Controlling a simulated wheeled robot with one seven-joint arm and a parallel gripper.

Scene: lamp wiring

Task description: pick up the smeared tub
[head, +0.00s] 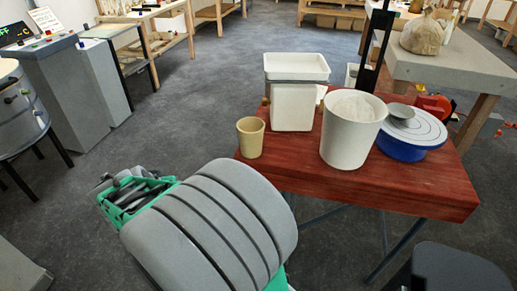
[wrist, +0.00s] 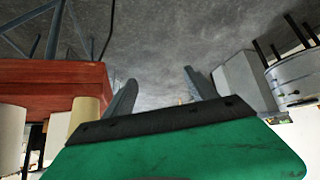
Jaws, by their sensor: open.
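Two white tubs stand upright on a red wooden table (head: 440,195): a square-sided tub (head: 292,107) and a wide round tub (head: 347,145) filled with pale powder. I cannot make out smears on either, so I cannot tell which is the smeared one. My gripper (head: 108,182) is left of the table, apart from both tubs, and partly hidden by my arm. In the wrist view my gripper (wrist: 160,82) has its two fingers apart with only floor between them. The round tub shows partly cut off at the left edge of that view (wrist: 11,135).
A beige cup (head: 250,140) stands at the table's left edge, beside the square tub. A blue-based turntable (head: 402,148) with a grey dish (head: 401,113) is at right. A grey-topped bench (head: 460,68) stands behind.

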